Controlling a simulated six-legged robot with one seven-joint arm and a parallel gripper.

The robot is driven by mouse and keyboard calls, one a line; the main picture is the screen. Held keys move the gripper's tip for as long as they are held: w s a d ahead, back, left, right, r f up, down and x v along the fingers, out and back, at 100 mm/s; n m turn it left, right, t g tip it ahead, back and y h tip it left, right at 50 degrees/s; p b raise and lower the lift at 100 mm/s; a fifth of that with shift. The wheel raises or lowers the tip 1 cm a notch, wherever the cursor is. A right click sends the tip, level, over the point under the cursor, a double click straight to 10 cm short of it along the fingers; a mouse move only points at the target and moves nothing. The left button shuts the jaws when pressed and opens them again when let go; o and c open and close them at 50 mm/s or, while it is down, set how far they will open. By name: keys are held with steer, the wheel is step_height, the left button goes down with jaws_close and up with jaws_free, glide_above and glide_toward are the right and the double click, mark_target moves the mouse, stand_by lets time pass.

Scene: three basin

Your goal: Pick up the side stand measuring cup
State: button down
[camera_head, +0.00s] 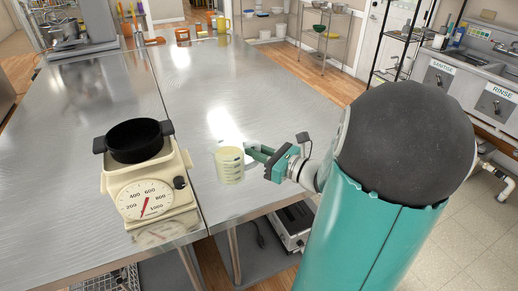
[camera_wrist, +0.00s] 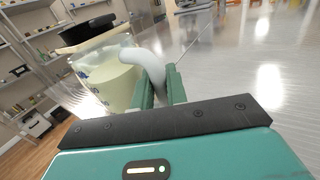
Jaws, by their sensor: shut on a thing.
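The measuring cup (camera_head: 229,166) is clear, with dark markings and pale yellow contents. It is upright at the right part of the steel table in the head view. In the wrist view the cup (camera_wrist: 112,82) is at the left, with its whitish curved handle (camera_wrist: 148,66) reaching between the fingers. My gripper (camera_head: 254,151) comes from the right and its green fingers are shut on the handle. The fingers also show in the wrist view (camera_wrist: 160,88). I cannot tell whether the cup's base touches the table.
A cream kitchen scale (camera_head: 150,190) with a black pan (camera_head: 137,140) stands left of the cup. The steel table (camera_head: 190,90) is clear behind the cup. Yellow and orange items (camera_head: 220,24) stand at its far end. Sinks (camera_head: 490,85) are at the right.

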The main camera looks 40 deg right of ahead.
mark_target(238, 160)
steer(key=shift+s+a+r, duration=0.55)
steer(key=shift+s+a, duration=0.25)
steer(key=shift+a, duration=0.15)
steer(key=shift+s+a+r, duration=0.5)
steer(key=shift+s+a, duration=0.3)
steer(key=shift+a, duration=0.1)
steer(key=c, duration=2.2)
jaws_free()
steer(key=shift+f, duration=0.15)
